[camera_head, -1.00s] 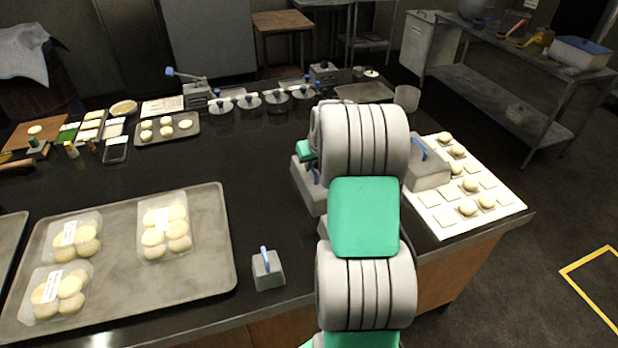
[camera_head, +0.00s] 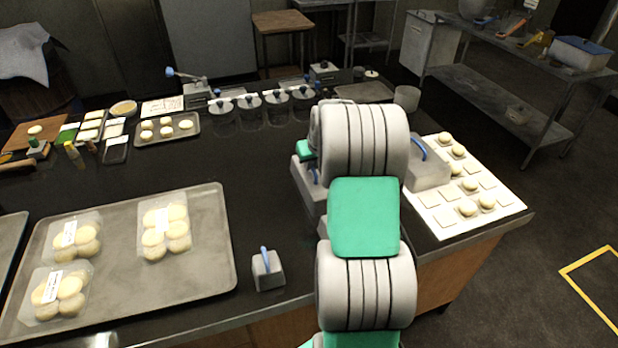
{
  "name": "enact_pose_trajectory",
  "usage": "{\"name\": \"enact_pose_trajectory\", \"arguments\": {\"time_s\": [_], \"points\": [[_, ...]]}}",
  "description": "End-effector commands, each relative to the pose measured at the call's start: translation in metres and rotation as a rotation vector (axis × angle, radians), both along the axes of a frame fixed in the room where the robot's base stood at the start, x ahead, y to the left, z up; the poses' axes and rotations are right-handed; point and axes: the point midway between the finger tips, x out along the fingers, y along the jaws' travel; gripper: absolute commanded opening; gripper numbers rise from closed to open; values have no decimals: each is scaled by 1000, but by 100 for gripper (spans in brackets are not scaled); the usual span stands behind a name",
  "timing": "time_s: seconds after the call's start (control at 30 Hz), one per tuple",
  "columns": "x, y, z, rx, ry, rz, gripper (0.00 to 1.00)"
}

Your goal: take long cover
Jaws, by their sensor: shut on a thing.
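A grey block-like cover with a blue handle (camera_head: 430,170) is at the right of my arm, over the left part of a white sheet of buns; my arm hides part of it. Another grey piece with a blue handle (camera_head: 311,190) shows at the left of my arm, also partly hidden. A small grey cover with a blue handle (camera_head: 268,271) stands alone near the front edge. I cannot tell for sure which is the long cover. My gripper is hidden behind my arm, so its jaws and any contact do not show.
The white sheet (camera_head: 491,214) holds several buns and flat squares at the counter's right. A large metal tray (camera_head: 118,288) with packed buns lies at the front left. Jars, small trays and tools line the back. The dark counter (camera_head: 225,165) is clear in the middle.

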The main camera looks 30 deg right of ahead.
Motion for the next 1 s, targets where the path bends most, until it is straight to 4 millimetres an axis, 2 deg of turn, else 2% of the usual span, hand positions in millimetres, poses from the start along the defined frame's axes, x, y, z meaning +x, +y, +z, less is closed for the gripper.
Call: {"name": "enact_pose_trajectory", "arguments": {"time_s": [0.1, 0.9, 1.0], "points": [[1, -1, 19, -2, -5, 0, 0], [1, -1, 112, -2, -5, 0, 0], [1, -1, 119, -2, -4, 0, 0]]}}
